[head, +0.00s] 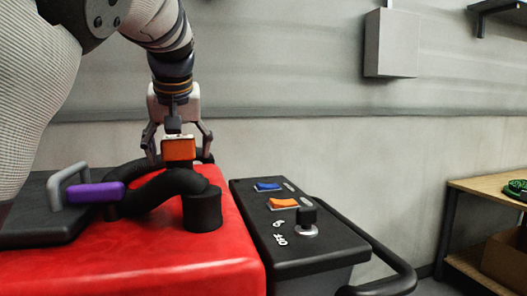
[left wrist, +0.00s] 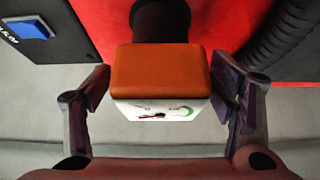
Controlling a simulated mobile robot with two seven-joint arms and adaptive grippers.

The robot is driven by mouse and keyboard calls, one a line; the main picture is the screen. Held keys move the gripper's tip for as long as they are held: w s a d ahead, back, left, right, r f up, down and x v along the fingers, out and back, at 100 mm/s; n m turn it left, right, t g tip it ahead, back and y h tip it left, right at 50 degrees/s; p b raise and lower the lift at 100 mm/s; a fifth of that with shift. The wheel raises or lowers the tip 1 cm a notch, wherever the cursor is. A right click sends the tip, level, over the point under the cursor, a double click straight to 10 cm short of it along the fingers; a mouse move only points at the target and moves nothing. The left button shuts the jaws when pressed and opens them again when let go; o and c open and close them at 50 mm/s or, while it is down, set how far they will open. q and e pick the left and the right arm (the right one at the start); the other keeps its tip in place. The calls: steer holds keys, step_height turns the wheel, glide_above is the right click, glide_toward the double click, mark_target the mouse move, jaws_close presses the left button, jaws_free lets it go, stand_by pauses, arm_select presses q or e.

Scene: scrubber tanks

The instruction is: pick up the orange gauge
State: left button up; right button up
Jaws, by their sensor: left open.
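The orange gauge (head: 179,149) is a small block with an orange casing, seen in the head view at the far side of the red tank (head: 150,262). In the left wrist view the gauge (left wrist: 160,75) shows its orange casing and a white dial with a red needle and a green arc. A black round post or hose end is behind it. My left gripper (head: 178,145) points down over the gauge. Its two fingers (left wrist: 162,95) are open, one on each side of the gauge, with a visible gap on both sides. My right gripper is not in view.
A black control panel (head: 300,245) with a blue switch (head: 267,186), an orange switch (head: 283,203) and a black knob (head: 307,215) stands right of the tank.

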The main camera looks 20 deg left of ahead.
mark_target(181, 137)
arm_select(q)
steer(key=shift+r, duration=0.1)
steer(key=c, duration=1.4)
steer(key=shift+r, duration=0.45)
steer(key=r, duration=0.3)
steer(key=shift+d+r, duration=0.15)
steer(key=shift+d, duration=0.2)
steer(key=d+r, duration=0.3)
steer(key=d, duration=0.1)
steer(key=d+r, duration=0.3)
steer(key=d, duration=0.2)
steer(key=s+d+r, duration=0.1)
steer(key=d+r, duration=0.1)
steer(key=d, duration=0.2)
steer(key=shift+s+d+r, duration=0.1)
steer(key=shift+d+r, duration=0.05)
steer(key=shift+r, duration=0.25)
